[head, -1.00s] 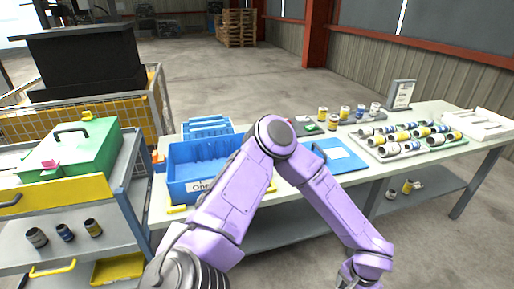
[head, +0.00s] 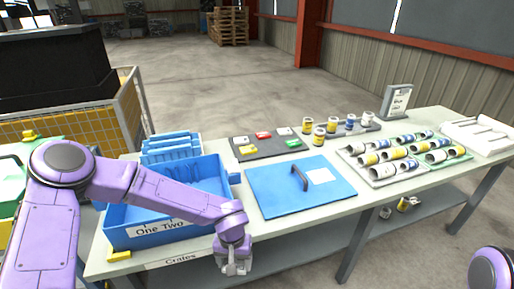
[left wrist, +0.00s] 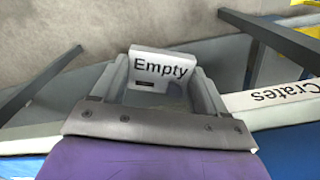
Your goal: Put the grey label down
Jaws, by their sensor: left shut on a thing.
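The grey label (left wrist: 162,68) is a pale small plate that reads "Empty". It sits between the two fingers of my left gripper (left wrist: 165,88), which is shut on it. In the head view my left gripper (head: 234,268) hangs just in front of the table's front edge, right of the blue crate (head: 128,238). The label can hardly be made out there. My right gripper is out of view; only a purple part of my right arm shows at the bottom right.
The long table (head: 290,226) carries a blue lid (head: 270,198) with a dark handle, a dark mat (head: 262,156) with several coloured tags, and trays of cans at the right. A "Crates" strip (head: 181,260) is on the front edge. A yellow tag (head: 118,255) lies near the left corner.

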